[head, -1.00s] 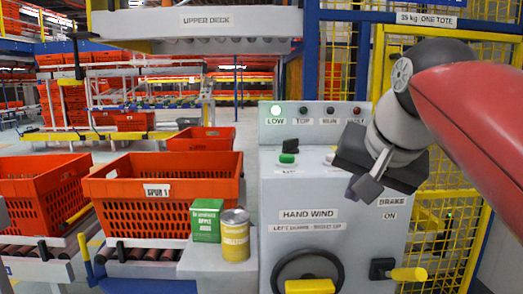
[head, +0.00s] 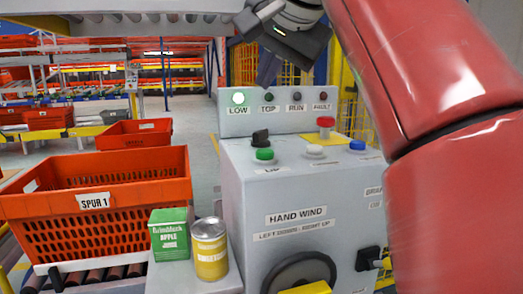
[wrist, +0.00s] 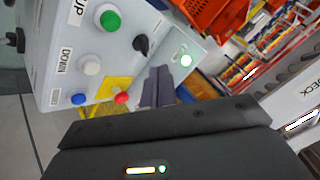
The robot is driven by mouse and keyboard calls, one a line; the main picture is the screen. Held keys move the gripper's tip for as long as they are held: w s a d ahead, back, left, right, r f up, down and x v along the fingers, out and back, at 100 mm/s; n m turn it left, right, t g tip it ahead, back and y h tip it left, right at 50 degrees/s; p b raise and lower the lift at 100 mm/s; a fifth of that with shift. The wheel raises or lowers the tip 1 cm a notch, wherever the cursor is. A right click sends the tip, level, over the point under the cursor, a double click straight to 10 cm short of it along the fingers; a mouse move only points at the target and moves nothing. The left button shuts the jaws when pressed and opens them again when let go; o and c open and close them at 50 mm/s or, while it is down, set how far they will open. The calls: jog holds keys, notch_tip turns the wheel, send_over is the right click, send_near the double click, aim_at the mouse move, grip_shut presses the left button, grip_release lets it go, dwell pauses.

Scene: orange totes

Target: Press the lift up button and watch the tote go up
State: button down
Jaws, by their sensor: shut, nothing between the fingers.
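The green UP button (head: 264,155) sits on the top of the grey control cabinet (head: 240,220). It also shows in the wrist view (wrist: 109,19), beside the white DOWN button (wrist: 90,65). The LOW lamp (head: 238,98) glows green; TOP, RUN and FAULT look dark. The orange SPUR 1 tote (head: 95,200) stands on rollers left of the cabinet. My gripper (head: 267,70) is above and behind the button, near the lamp panel and touching no button. In the wrist view its fingers (wrist: 157,88) are together, with nothing between them.
A black selector knob (head: 260,137) stands just behind the green button. A red button (head: 325,127) and a blue button (head: 357,146) are to its right. A green box (head: 169,235) and a yellow can (head: 210,250) stand on a ledge left of the cabinet.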

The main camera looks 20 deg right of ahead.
aim_at(267, 153)
jog(key=shift+f, duration=0.1)
notch_tip(267, 153, down, 9)
jog(key=b, duration=0.6)
dwell(1.9)
jog(key=shift+f, duration=0.25)
